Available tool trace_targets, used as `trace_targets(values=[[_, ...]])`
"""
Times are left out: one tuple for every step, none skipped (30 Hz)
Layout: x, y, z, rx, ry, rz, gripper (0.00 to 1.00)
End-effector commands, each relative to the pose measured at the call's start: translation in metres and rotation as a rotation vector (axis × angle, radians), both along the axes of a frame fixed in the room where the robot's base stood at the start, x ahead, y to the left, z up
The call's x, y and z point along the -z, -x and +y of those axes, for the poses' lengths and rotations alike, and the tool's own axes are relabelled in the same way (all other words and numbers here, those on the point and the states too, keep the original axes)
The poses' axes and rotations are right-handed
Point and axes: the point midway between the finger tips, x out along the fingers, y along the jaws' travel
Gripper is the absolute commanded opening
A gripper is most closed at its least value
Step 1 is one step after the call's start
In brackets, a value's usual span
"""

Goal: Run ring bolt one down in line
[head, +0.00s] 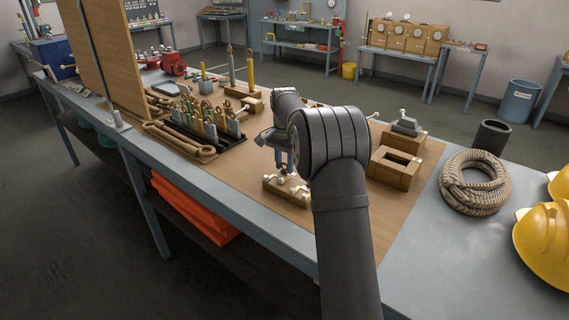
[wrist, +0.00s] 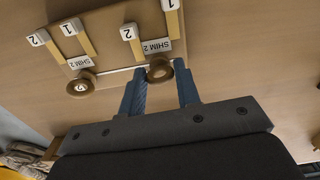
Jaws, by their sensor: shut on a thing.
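A wooden block (head: 272,187) with pale metal fittings sits near the front edge of the brown work mat. My gripper (head: 284,168) points down over it with its fingers close to its top. In the wrist view my gripper (wrist: 159,76) has its two blue fingers either side of a brown ring (wrist: 150,77), the head of a ring bolt, and is shut on it. A second ring (wrist: 81,89) stands to its left on the same block (wrist: 112,45). Tags reading 1, 2 and SHIM 2 lie beyond the rings. The bolt's shank and its depth are hidden.
A slotted wooden block (head: 381,177) stands right of my arm, with a coil of rope (head: 476,184), a black tube (head: 492,136) and yellow helmets (head: 546,240) beyond. A rack of coloured tools (head: 207,124) and an upright wooden panel (head: 115,60) stand to the left.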

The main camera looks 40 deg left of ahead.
Motion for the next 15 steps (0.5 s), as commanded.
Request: trace_targets(values=[[-0.0052, -0.0009, 0.0014, 0.013, -0.009, -0.007, 0.07], [-0.0052, -0.0009, 0.0015, 0.022, -0.008, -0.006, 0.07], [-0.0052, -0.0009, 0.0015, 0.032, -0.008, -0.006, 0.07], [-0.0052, -0.0009, 0.0015, 0.038, -0.008, -0.006, 0.07], [-0.0052, -0.0009, 0.0015, 0.042, -0.008, -0.006, 0.07], [-0.0052, -0.0009, 0.0016, 0.047, -0.008, -0.006, 0.07], [-0.0052, -0.0009, 0.0016, 0.051, -0.008, -0.006, 0.07], [-0.0052, -0.0009, 0.0016, 0.054, -0.008, -0.006, 0.07], [-0.0052, -0.0009, 0.0016, 0.057, -0.008, -0.006, 0.07], [-0.0052, -0.0009, 0.0016, 0.058, -0.008, -0.006, 0.07], [-0.0052, -0.0009, 0.0016, 0.059, -0.008, -0.006, 0.07], [-0.0052, -0.0009, 0.0016, 0.059, -0.008, -0.006, 0.07], [-0.0052, -0.0008, 0.0017, 0.059, -0.008, -0.006, 0.07], [-0.0053, -0.0008, 0.0017, 0.059, -0.008, -0.006, 0.07], [-0.0053, -0.0008, 0.0017, 0.059, -0.008, -0.006, 0.07]])
